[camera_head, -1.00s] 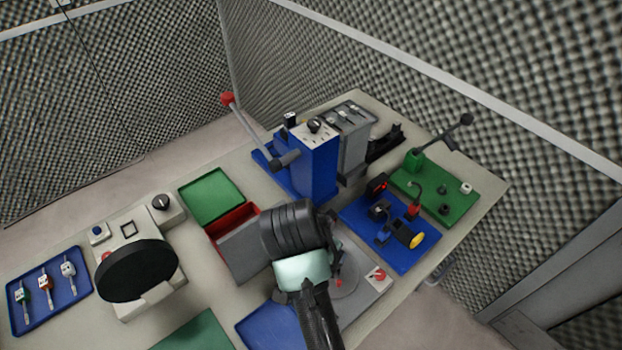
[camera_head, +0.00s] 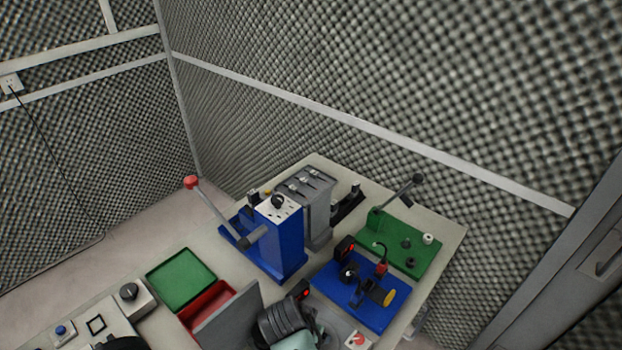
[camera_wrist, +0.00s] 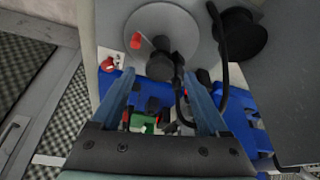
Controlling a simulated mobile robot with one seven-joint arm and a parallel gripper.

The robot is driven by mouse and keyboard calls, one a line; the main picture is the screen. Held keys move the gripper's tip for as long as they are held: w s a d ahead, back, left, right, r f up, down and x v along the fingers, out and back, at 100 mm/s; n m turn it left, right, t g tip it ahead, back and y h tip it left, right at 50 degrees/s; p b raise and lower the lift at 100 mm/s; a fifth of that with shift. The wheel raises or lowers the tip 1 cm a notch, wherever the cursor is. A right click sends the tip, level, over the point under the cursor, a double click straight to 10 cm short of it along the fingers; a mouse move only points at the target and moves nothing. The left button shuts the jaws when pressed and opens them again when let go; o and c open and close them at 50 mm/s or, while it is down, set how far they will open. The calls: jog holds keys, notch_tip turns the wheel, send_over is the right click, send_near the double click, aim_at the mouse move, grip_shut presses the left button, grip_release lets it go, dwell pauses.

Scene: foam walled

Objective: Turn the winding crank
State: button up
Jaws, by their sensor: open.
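A grey arm with a black knob (camera_head: 413,183) rises from a green block on the green board (camera_head: 415,245), at the table's far right in the head view. It looks like a crank handle, but I cannot be sure it is the winding crank. My gripper (camera_wrist: 160,85) is open, its two blue-grey fingers apart with nothing visibly held. In the wrist view a grey disc (camera_wrist: 160,24) with a red piece and a dark knob lies beyond the fingertips. In the head view my arm's black end is at the bottom, left of and apart from the green board.
A blue board (camera_head: 340,296) with small devices lies before the green one. A tall blue box (camera_head: 278,240) has a red-knobbed lever (camera_head: 190,182). A grey box (camera_head: 318,205) stands behind. Foam walls surround the table.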

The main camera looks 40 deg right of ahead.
jog(key=shift+x, duration=0.75)
grip_shut()
jog(key=shift+s+r+n+p, duration=0.1)
jog(key=shift+n+p, duration=0.35)
jog(key=shift+n, duration=0.25)
